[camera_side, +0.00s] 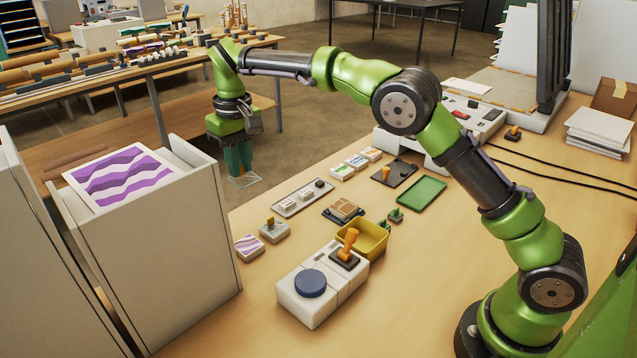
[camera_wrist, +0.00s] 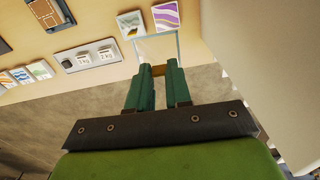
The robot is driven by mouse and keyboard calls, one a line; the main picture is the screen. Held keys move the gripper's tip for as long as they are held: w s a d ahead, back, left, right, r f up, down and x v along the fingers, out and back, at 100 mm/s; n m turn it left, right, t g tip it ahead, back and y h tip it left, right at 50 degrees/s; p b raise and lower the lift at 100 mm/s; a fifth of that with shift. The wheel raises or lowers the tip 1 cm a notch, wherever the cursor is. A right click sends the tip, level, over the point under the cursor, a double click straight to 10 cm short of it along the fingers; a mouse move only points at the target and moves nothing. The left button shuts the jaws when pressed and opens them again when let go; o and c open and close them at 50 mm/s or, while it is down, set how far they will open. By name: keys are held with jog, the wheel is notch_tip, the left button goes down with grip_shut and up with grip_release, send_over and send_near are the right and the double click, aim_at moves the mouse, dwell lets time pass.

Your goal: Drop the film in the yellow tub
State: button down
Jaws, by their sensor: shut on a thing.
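My gripper (camera_side: 239,172) is shut on a thin, clear film (camera_side: 244,181). It hangs in the air, near the bench's far left edge in the side view. In the wrist view, the film (camera_wrist: 156,46) shows as a pale, see-through outline beyond the green fingertips (camera_wrist: 158,70). The yellow tub (camera_side: 374,248) stands on the bench, right of and nearer the camera than my gripper, well apart from it. Its inside is partly hidden by the machine's orange lever. The tub is not in the wrist view.
A white machine with a blue knob (camera_side: 310,284) and orange lever (camera_side: 350,240) stands in front of the tub. A purple-striped card (camera_side: 249,246), grey tray (camera_side: 303,198) and green tray (camera_side: 421,194) lie on the bench. A tall grey cabinet (camera_side: 150,255) stands left.

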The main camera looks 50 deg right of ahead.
jog(key=s+d+m, duration=0.1)
jog(key=s+d, duration=0.8)
jog(key=d, duration=0.4)
jog(key=shift+n, duration=0.7)
jog(key=shift+s+d+f, duration=0.75)
jog(key=shift+s+f, duration=0.9)
jog(key=shift+f, duration=0.4)
jog(key=shift+s+d+f, duration=0.8)
jog(key=shift+s+f, duration=0.9)
jog(key=shift+f, duration=0.3)
jog(key=shift+s+d+f, duration=0.75)
jog(key=shift+s+f, duration=0.9)
jog(key=shift+f, duration=0.4)
jog(key=c, duration=1)
grip_release()
jog(key=shift+o, duration=0.2)
